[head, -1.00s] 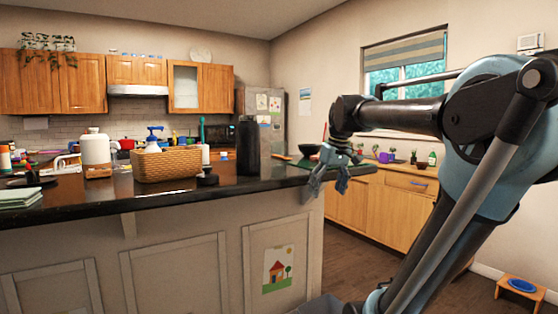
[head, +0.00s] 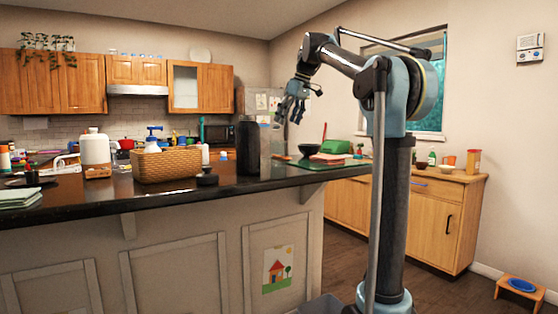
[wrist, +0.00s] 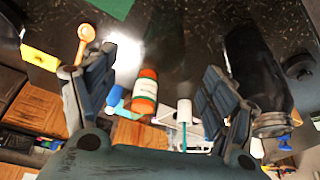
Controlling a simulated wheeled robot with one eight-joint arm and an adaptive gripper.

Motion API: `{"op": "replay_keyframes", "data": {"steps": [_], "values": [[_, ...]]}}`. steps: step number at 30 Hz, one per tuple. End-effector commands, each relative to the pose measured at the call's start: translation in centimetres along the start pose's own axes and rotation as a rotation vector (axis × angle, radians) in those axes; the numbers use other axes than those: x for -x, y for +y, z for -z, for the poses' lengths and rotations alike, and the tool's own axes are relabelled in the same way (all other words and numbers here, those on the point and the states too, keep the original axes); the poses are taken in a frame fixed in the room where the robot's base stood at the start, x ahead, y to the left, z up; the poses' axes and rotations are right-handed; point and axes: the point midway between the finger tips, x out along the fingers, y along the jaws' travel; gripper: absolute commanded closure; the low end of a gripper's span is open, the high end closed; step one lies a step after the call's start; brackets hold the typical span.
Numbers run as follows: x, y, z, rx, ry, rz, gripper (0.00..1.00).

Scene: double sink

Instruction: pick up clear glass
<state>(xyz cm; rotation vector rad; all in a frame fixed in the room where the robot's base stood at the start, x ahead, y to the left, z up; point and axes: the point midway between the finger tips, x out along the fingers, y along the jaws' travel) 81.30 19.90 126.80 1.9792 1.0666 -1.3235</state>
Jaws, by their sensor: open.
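My gripper (head: 291,108) is raised above the far right part of the dark island counter (head: 120,194), with its fingers apart and nothing between them. In the wrist view its open fingers (wrist: 155,88) show at both sides, pointing down toward the counter. A faint see-through upright shape, possibly the clear glass (head: 265,152), stands just right of a black canister (head: 247,150) in the head view. I cannot tell its outline well. I cannot pick out the clear glass in the wrist view, where the black canister (wrist: 255,75) lies right of the fingers.
A wicker basket (head: 165,166) and a white jug (head: 95,148) stand left on the island. A dark bowl (head: 309,150) and a green board (head: 296,162) are at its right end.

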Motion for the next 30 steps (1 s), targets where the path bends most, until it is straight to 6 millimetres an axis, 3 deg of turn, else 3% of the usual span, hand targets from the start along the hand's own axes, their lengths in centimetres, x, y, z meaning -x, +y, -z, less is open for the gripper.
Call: {"op": "replay_keyframes", "data": {"steps": [18,30], "values": [[-10.2,-0.1,0.0,0.000,0.000,0.000,0.22],[-13.3,-0.3,-0.2,0.000,0.000,0.000,0.22]]}}
